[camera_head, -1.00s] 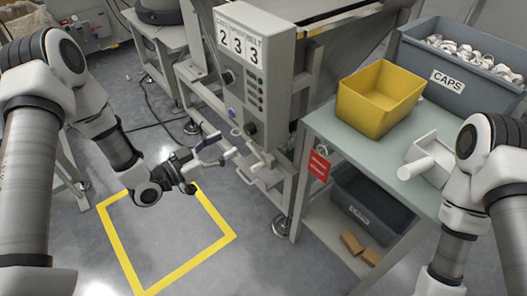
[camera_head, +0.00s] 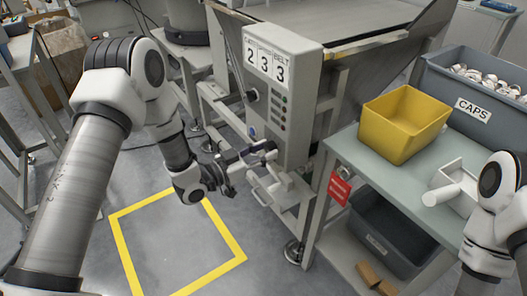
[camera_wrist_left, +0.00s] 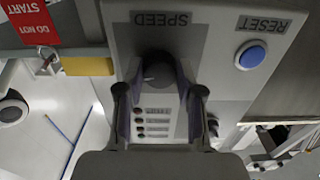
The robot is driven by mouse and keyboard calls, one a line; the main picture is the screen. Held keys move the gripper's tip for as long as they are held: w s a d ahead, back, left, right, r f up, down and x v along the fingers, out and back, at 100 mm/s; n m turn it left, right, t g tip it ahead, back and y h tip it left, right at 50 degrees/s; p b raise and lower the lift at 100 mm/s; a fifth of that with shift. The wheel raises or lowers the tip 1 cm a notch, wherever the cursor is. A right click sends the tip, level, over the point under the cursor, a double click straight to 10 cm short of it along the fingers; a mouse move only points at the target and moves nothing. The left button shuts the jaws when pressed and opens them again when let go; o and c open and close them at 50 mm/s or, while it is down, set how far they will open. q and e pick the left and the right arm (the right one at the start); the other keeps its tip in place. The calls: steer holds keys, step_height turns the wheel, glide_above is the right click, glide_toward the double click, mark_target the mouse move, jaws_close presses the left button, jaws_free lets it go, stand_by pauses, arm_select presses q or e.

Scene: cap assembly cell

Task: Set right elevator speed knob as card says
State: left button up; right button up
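In the left wrist view, upside down, the black knob (camera_wrist_left: 158,72) sits beside the word SPEED. My left gripper (camera_head: 268,150) is at the lower part of the panel. In the wrist view its fingers (camera_wrist_left: 160,95) stand on either side of the knob and look open; contact cannot be told. The knob is mostly hidden in the head view. The pointer's setting is not readable. My right gripper is out of view.
A blue RESET button (camera_wrist_left: 252,56) is close to the knob. A red tag (camera_wrist_left: 30,22) hangs nearby. A yellow bin (camera_head: 402,125), a grey CAPS bin (camera_head: 470,108) and a white part (camera_head: 450,188) are on the table. Indicator lights (camera_wrist_left: 140,122) line the panel.

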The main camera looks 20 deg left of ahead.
arm_select(q)
steer(key=shift+c, duration=1)
steer(key=shift+n, duration=0.3)
steer(key=n+p, duration=0.1)
steer(key=n, duration=0.2)
steer(key=shift+r+p, duration=0.1)
steer(key=shift+p, duration=0.25)
steer(key=n+p, duration=0.1)
steer(key=n, duration=0.3)
steer(key=n+p, duration=0.1)
steer(key=n, duration=0.3)
steer(key=shift+n+p, duration=0.65)
steer(key=shift+n, duration=1.45)
